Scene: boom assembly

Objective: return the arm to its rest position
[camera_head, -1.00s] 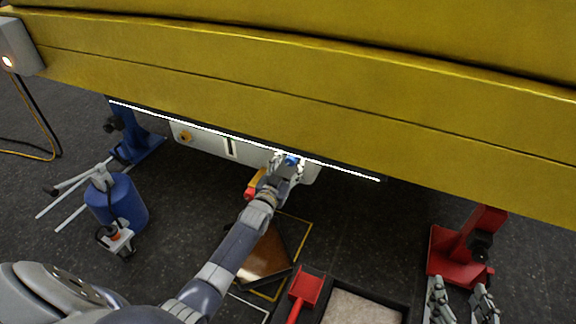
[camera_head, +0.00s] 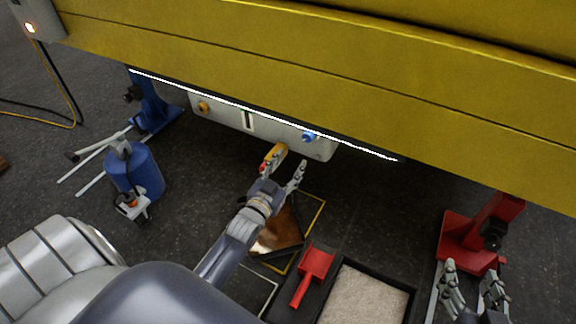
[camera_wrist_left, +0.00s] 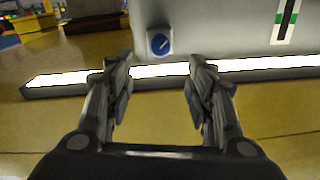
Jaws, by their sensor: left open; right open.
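My left gripper (camera_head: 283,172) is open and empty in the head view. It hangs below and in front of the white panel box (camera_head: 228,117) under the yellow boom (camera_head: 300,70). In the left wrist view its two fingers (camera_wrist_left: 160,85) stand apart, with a blue knob (camera_wrist_left: 159,42) beyond them and nothing between them. The blue knob also shows in the head view (camera_head: 310,136), clear of the fingers. My right gripper (camera_head: 472,288) is open and empty at the lower right, near the red stand.
A light strip (camera_head: 262,115) runs along the boom's lower edge. A blue stand (camera_head: 152,105) and blue canister (camera_head: 134,172) are on the left. A red stand (camera_head: 478,240) is on the right. A red scoop (camera_head: 314,266) and a tray (camera_head: 362,298) lie at the front.

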